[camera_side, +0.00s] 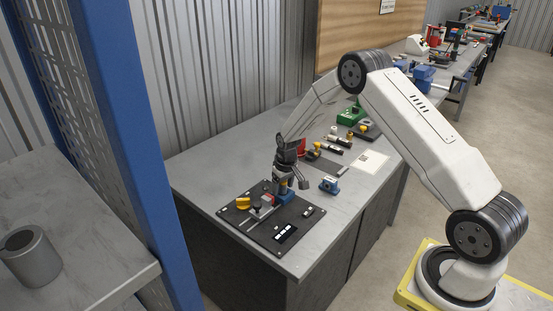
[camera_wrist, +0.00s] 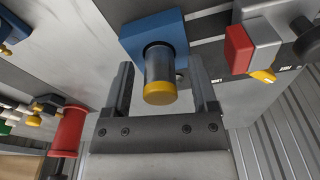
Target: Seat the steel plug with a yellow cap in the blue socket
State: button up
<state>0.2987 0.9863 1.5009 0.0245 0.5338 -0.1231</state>
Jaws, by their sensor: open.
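The blue socket (camera_wrist: 150,28) is at the top middle of the wrist view, and its blue block (camera_side: 286,198) also shows under my gripper in the side view. The steel plug (camera_wrist: 160,68) with its yellow cap (camera_wrist: 160,92) stands in the socket's round opening, cap towards the wrist camera. How deep it sits cannot be told. My gripper (camera_wrist: 161,68) is open, with one finger on each side of the plug and a visible gap to both. In the side view my gripper (camera_side: 290,183) is low over the socket and mostly hides the plug.
A red block on a grey fixture (camera_wrist: 240,48) stands close beside the socket. A red spool (camera_wrist: 70,132) is on the other side. A yellow knob (camera_side: 243,203) sits on the dark board (camera_side: 263,237). Another blue block (camera_side: 330,185) and several small parts lie farther along the bench.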

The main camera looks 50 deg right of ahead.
jog(key=shift+r, duration=0.15)
notch_tip(320, 180, up, 12)
jog(key=s, duration=0.1)
jog(key=shift+s+a, duration=0.15)
jog(key=shift+s, duration=0.05)
dwell(0.4)
dwell(0.5)
jog(key=s+a+r+n, duration=0.1)
jog(key=s+a, duration=0.6)
jog(key=s, duration=0.3)
jog(key=s+a+r+n+t, duration=0.1)
jog(key=s+a+r, duration=0.1)
jog(key=s+a, duration=0.6)
jog(key=s, duration=0.3)
jog(key=shift+s, duration=0.25)
